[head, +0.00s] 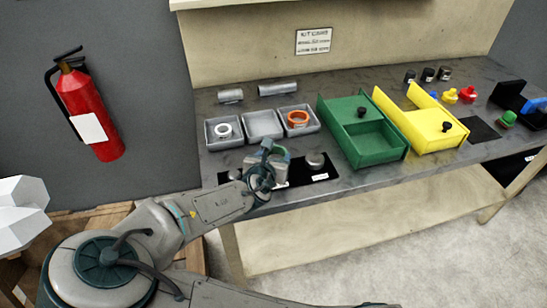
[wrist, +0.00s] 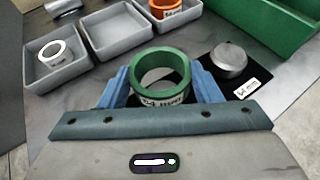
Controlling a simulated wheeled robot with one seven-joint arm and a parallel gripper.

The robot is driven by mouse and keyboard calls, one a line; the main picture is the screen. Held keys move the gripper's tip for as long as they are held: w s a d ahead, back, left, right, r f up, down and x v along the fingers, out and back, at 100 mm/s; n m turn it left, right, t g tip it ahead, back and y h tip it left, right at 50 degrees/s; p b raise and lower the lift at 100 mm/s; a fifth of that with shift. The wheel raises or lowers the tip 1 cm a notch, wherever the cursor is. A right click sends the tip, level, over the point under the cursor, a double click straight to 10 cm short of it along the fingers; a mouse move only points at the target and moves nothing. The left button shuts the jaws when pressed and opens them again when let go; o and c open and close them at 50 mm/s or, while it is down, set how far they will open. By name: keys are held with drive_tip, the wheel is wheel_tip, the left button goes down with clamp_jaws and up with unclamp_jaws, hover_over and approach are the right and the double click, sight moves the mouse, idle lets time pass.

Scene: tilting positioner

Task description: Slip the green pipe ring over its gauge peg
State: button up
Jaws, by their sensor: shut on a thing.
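The green pipe ring (wrist: 161,65) stands between the two blue fingers of my gripper (wrist: 160,82) in the wrist view, with its open top facing up. My gripper is shut on it. In the head view, the green ring (head: 284,152) shows at the end of my arm, over the front left of the bench. A short silver gauge peg (wrist: 229,58) stands on a black labelled mat to the right of the ring, apart from it; it also shows in the head view (head: 315,160). My gripper hides what lies directly below the ring.
Three grey trays stand behind: the left tray (head: 210,138) holds a white ring (head: 223,130), the middle tray (head: 263,124) is empty, and the right tray (head: 315,121) holds an orange ring (head: 297,118). A green drawer box (head: 362,149) stands right of the peg.

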drive_tip(key=shift+f+b, duration=1.3)
drive_tip(key=shift+b, duration=0.1)
drive_tip(key=shift+f, duration=0.75)
drive_tip(key=o, duration=1.2)
drive_tip(key=shift+c, duration=0.2)
drive_tip(key=shift+r, duration=0.1)
